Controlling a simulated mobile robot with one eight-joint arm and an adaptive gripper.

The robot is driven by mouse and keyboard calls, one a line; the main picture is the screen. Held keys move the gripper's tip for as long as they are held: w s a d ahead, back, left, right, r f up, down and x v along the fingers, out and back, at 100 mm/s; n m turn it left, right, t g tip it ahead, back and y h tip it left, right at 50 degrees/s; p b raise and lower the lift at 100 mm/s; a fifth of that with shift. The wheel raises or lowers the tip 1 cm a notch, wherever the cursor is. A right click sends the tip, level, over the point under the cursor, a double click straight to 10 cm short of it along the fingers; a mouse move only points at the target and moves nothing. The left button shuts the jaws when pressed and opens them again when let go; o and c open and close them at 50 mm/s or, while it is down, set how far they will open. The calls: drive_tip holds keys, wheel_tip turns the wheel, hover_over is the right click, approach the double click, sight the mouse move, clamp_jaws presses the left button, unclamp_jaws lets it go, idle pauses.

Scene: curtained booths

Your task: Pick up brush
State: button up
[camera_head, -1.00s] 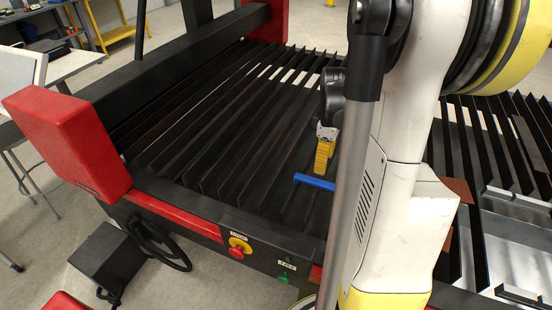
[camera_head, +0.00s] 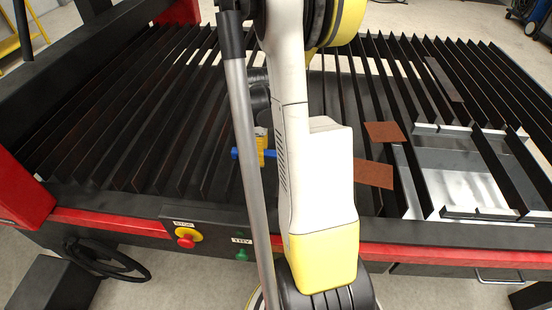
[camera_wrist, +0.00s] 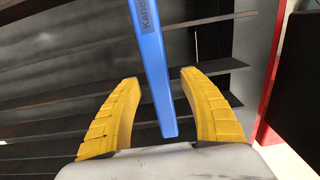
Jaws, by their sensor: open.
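The brush shows as a blue bar-like handle (camera_wrist: 154,55) with dark lettering, partly read "Kane", in the wrist view. It runs from the top edge down between the two yellow fingers of my gripper (camera_wrist: 160,77). The fingers stand open with a gap on each side of the handle. Its bristles are not in view. In the head view the blue brush (camera_head: 270,154) lies across the dark slats, partly hidden by my yellow fingers (camera_head: 261,146) and by my arm.
The brush is on a slatted cutting table (camera_head: 120,130) with upright dark slats. Two brown plates (camera_head: 375,174) and a shiny metal sheet (camera_head: 455,165) lie to the right. A red stop button (camera_head: 185,240) sits on the front edge.

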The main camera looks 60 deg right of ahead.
clamp_jaws()
drive_tip(key=shift+r, duration=0.1)
drive_tip(key=shift+r+p, duration=0.3)
drive_tip(key=shift+r, duration=0.2)
drive_tip(key=r, duration=0.1)
drive_tip(key=r+p, duration=0.2)
drive_tip(key=r, duration=0.1)
drive_tip(key=shift+s+d, duration=0.3)
drive_tip(key=s+d+r+p, duration=0.3)
drive_tip(key=s+d+r, duration=0.3)
drive_tip(key=s+d, duration=0.1)
drive_tip(key=shift+s+d, duration=0.2)
drive_tip(key=shift+d, duration=0.3)
